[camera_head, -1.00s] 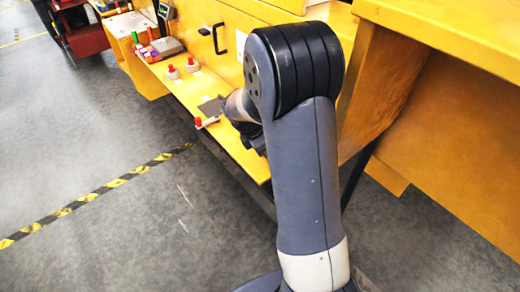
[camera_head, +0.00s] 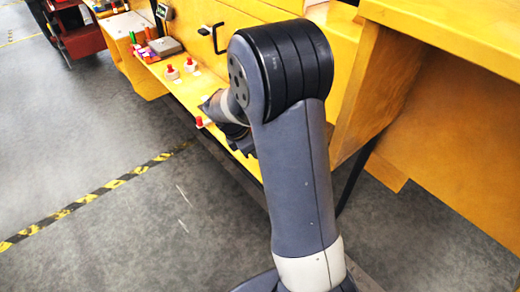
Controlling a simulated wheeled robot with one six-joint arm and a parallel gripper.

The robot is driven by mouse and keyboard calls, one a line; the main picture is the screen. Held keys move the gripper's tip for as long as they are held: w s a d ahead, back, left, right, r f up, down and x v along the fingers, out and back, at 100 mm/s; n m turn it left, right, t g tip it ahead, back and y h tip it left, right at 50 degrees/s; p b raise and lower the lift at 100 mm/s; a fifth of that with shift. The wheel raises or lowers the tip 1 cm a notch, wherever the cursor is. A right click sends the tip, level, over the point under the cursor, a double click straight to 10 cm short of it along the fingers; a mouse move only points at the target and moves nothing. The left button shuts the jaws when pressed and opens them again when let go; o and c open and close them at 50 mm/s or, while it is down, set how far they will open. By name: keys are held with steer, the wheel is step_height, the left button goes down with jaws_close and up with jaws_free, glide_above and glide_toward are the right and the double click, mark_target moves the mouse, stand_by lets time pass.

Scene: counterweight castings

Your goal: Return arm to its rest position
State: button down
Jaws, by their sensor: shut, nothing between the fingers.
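My arm rises from the bottom right of the head view and bends at a large dark joint. Its forearm reaches away and left over the narrow yellow shelf. My gripper (camera_head: 243,149) is a small dark shape beyond the elbow, close to the shelf, partly hidden by my own arm. It is shut and nothing shows in it. I cannot tell whether it touches the shelf.
The yellow shelf (camera_head: 183,88) bears two white pieces with red knobs (camera_head: 172,73) (camera_head: 190,64). Another red-tipped piece (camera_head: 201,122) is at its front edge by my wrist. A yellow bench (camera_head: 455,120) stands right. Open floor (camera_head: 90,130) with striped tape (camera_head: 90,197) lies left.

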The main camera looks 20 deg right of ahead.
steer(key=v, duration=0.8)
steer(key=shift+s+d+r, duration=0.2)
steer(key=shift+r, duration=0.1)
steer(key=shift+f, duration=0.15)
steer(key=x, duration=0.9)
steer(key=shift+w+d+f, duration=0.25)
steer(key=shift+d, duration=0.05)
steer(key=shift+w+d+f, duration=0.1)
steer(key=shift+w+d, duration=0.05)
steer(key=shift+d, duration=0.8)
steer(key=shift+w+d+f, duration=0.1)
steer(key=shift+w+d, duration=0.05)
steer(key=shift+d, duration=0.75)
steer(key=shift+a+r, duration=0.1)
steer(key=shift+a, duration=0.05)
